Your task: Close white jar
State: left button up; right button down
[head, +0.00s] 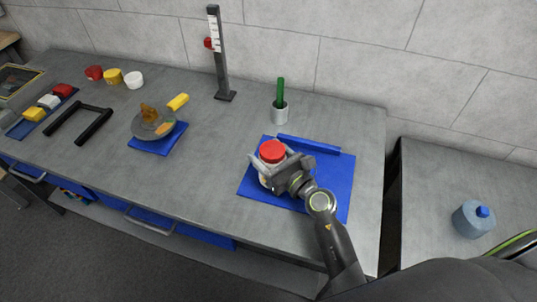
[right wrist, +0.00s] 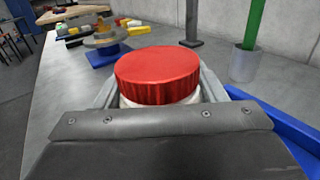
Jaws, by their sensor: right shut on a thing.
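A white jar (head: 264,180) with a red lid (head: 272,151) stands upright on the blue tray (head: 254,188) at the right part of the table. The red lid (right wrist: 158,72) sits on top of the jar, and a strip of the white jar (right wrist: 160,102) shows below it in the right wrist view. My right gripper (head: 274,164) is shut around the jar, its fingers on either side, just below the lid. Most of the jar's body is hidden by the gripper. My left gripper is not in view.
A grey cup (head: 280,112) with a green rod (head: 281,92) stands behind the tray. A post with a scale (head: 217,55) stands farther back. A dish (head: 154,124) on a blue mat (head: 164,144), a black frame (head: 78,123) and small coloured jars (head: 113,77) occupy the left.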

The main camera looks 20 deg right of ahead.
jog(key=shift+r, duration=0.1)
jog(key=shift+f, duration=0.2)
jog(key=shift+c, duration=1.5)
grip_release()
jog(key=shift+r, duration=0.15)
jog(key=shift+s, duration=0.2)
jog(key=b+v, duration=0.2)
jog(key=v, duration=0.8)
jog(key=shift+s+d, duration=0.1)
jog(key=shift+s, duration=0.05)
jog(key=shift+s+d, duration=0.25)
jog(key=shift+s, duration=0.4)
